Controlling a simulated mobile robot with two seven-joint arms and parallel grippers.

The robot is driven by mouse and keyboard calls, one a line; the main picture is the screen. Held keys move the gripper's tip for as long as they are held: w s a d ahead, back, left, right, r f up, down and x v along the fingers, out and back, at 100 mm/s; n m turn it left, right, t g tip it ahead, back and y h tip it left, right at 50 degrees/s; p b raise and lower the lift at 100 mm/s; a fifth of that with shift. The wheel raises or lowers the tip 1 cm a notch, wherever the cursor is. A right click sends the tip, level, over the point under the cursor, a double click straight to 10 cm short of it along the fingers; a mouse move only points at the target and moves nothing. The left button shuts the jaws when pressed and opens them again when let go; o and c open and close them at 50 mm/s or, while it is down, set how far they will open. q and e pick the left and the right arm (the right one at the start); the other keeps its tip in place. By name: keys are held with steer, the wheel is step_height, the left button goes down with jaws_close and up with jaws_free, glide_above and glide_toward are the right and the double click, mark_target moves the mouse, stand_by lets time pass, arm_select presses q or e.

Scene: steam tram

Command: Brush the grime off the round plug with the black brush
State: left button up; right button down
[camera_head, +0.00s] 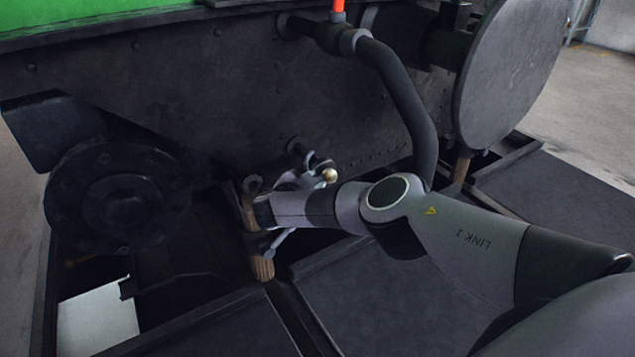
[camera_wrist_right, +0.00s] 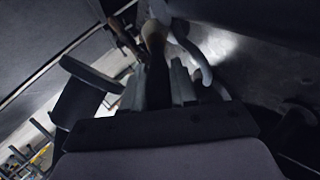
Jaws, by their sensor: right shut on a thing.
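My right gripper (camera_head: 262,212) reaches in from the right, low in front of the dark tram side. In the right wrist view its fingers (camera_wrist_right: 160,82) are shut on a slim dark thing, apparently the black brush (camera_wrist_right: 157,92). A tan rounded part shows just beyond the fingertips; I cannot tell whether it belongs to the brush. In the head view the arm and fingers hide most of the brush. I cannot make out the round plug or its grime for certain. My left gripper is not in view.
A dark bolted round flange (camera_head: 118,195) stands at the left. A brass-knobbed lever (camera_head: 329,175) is close to my gripper. A thick black pipe (camera_head: 405,100) comes down behind my arm. A large grey disc (camera_head: 510,75) stands at the upper right. Brown wood (camera_head: 262,268) shows below my gripper.

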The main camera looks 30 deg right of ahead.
steer(key=shift+a+f+b, duration=0.15)
steer(key=shift+f+b, duration=0.55)
steer(key=shift+f, duration=0.25)
steer(key=shift+w+d+r, duration=0.1)
steer(key=shift+d, duration=0.8)
steer(key=shift+r+p, duration=0.95)
steer(key=shift+p, duration=0.15)
steer(key=shift+a+f, duration=0.1)
steer(key=shift+a+b, duration=0.4)
steer(key=shift+a, duration=0.4)
steer(key=shift+f+b, duration=0.7)
steer(key=shift+f, duration=0.25)
steer(key=shift+r, duration=0.1)
